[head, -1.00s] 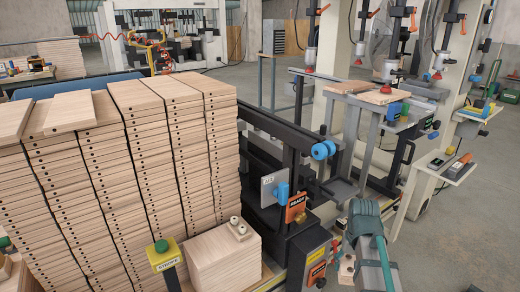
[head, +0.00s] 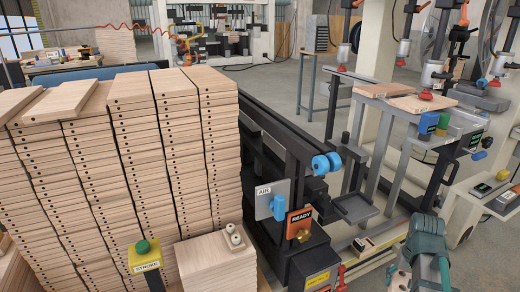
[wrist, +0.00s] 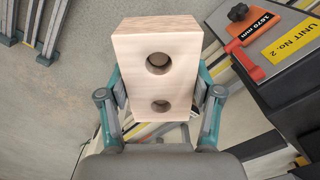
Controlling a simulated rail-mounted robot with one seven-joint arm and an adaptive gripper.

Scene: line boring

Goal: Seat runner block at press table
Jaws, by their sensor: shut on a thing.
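The runner block is a pale wooden block (wrist: 158,45) with two round holes in its face, seen large in the wrist view. My gripper (wrist: 159,90) is shut on its two sides, with teal fingers left and right. In the head view my gripper (head: 424,250) is at the lower right, over open floor, and the held block (head: 400,281) shows only in part at the bottom edge. The likely press table (head: 385,92) stands beyond, at upper right, with flat wooden boards on it under red-tipped clamps. My gripper is apart from it.
Tall stacks of drilled boards (head: 130,150) fill the left. A similar two-holed block (head: 233,237) lies on a lower stack. A box marked UNIT No. 2 (wrist: 295,45) is right in the wrist view.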

